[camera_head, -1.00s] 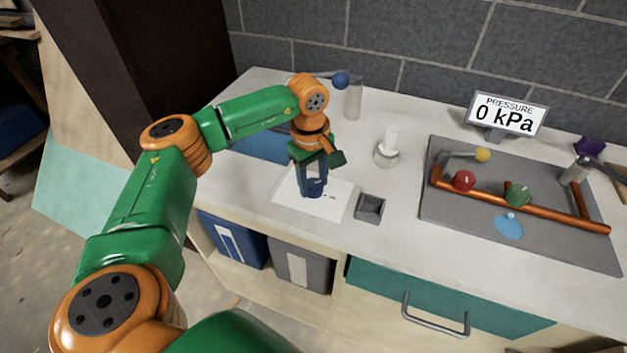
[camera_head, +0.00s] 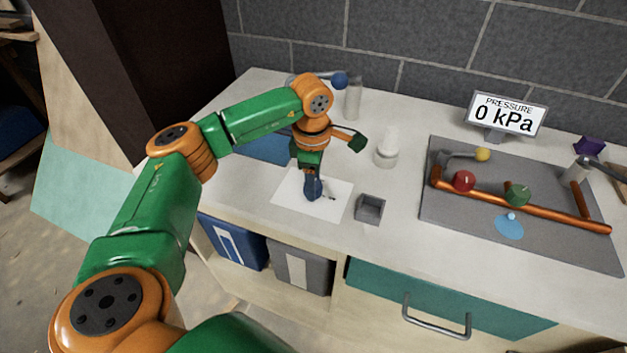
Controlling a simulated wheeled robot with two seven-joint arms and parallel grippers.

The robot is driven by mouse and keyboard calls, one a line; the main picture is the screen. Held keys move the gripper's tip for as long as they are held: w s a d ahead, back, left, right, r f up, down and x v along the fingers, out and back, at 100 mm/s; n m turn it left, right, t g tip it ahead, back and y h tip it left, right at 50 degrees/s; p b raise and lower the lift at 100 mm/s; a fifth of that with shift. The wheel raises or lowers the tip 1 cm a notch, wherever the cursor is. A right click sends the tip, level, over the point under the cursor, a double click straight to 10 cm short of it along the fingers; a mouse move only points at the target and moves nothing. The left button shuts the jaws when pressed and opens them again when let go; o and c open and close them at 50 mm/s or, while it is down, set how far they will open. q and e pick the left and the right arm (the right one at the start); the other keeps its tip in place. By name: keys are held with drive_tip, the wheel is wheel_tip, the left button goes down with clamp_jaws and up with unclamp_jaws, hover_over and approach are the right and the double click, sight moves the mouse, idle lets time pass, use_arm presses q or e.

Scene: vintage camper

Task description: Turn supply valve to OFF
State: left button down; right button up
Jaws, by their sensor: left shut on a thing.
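My left gripper (camera_head: 313,187) points down at a white sheet or plate (camera_head: 287,192) on the counter. It is shut on a small dark blue knob, which the fingers now almost wholly hide. A small dark mark shows on the white plate just right of the fingers. No label naming the supply valve can be read. The pressure display (camera_head: 507,115) at the back right reads 0 kPa. On the grey panel (camera_head: 455,215) are a copper pipe (camera_head: 555,215), a red knob (camera_head: 464,181), a green knob (camera_head: 517,195) and a yellow-ended lever (camera_head: 482,155). My right gripper is not in view.
A small grey open box (camera_head: 369,209) stands just right of the white plate. A white bottle (camera_head: 387,148) and a pale cylinder (camera_head: 353,99) with a blue-ball lever (camera_head: 340,79) stand behind. Bins (camera_head: 302,268) sit below the counter. The counter between box and panel is clear.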

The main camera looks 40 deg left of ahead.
use_arm(q)
drive_tip(key=shift+n, duration=0.3)
drive_tip(key=shift+c, duration=1.6)
unclamp_jaws()
drive_tip(key=shift+a, duration=0.1)
drive_tip(key=r+b, duration=0.1)
drive_tip(key=r, duration=0.6)
drive_tip(key=shift+s+r, duration=0.1)
drive_tip(key=shift+s, duration=0.1)
